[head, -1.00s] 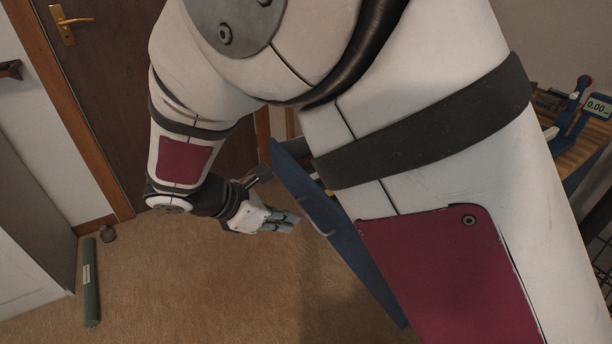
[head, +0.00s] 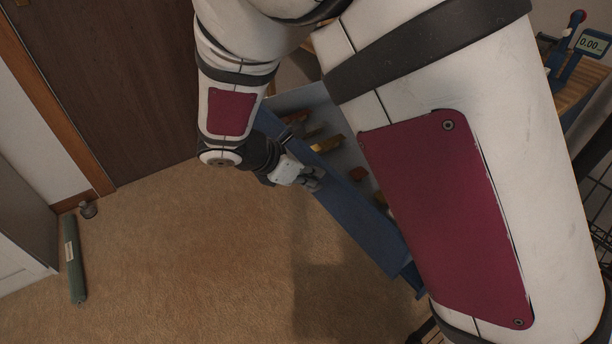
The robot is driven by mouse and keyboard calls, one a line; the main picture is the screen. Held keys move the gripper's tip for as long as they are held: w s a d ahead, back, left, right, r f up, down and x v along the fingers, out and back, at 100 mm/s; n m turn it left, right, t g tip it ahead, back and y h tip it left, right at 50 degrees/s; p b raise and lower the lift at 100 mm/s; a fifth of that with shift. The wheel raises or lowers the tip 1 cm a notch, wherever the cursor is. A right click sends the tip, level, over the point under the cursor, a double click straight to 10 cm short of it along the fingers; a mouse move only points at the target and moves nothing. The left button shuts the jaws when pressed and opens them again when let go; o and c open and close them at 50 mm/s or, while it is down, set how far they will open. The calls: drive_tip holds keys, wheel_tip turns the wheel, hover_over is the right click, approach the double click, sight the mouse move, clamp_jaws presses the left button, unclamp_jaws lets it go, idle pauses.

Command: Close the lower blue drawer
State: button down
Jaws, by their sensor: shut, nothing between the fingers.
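A blue drawer (head: 352,222) stands open in the middle of the head view, with several wooden-looking and yellow items inside it. My arm hides much of it and the unit behind it, so I cannot tell for sure whether it is the lower one. A bit of blue edge shows below its right end. My gripper (head: 316,181) is shut and empty at the outer side of the drawer front, near its upper left part. I cannot tell whether the fingers touch the front.
A workbench top (head: 578,88) with a digital display (head: 592,43) is at the upper right. A green roll (head: 75,262) lies on the carpet at the left, near a white cabinet (head: 22,230) and a brown door (head: 110,90). The carpet left of the drawer is clear.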

drive_tip(key=shift+d, duration=0.1)
drive_tip(key=w+d+p, duration=0.2)
drive_tip(key=w+d, duration=0.6)
drive_tip(key=d, duration=0.4)
drive_tip(key=w+d+p, duration=0.2)
drive_tip(key=w+d, duration=0.7)
drive_tip(key=d, duration=0.4)
drive_tip(key=shift+d, duration=0.25)
drive_tip(key=shift+w, duration=0.1)
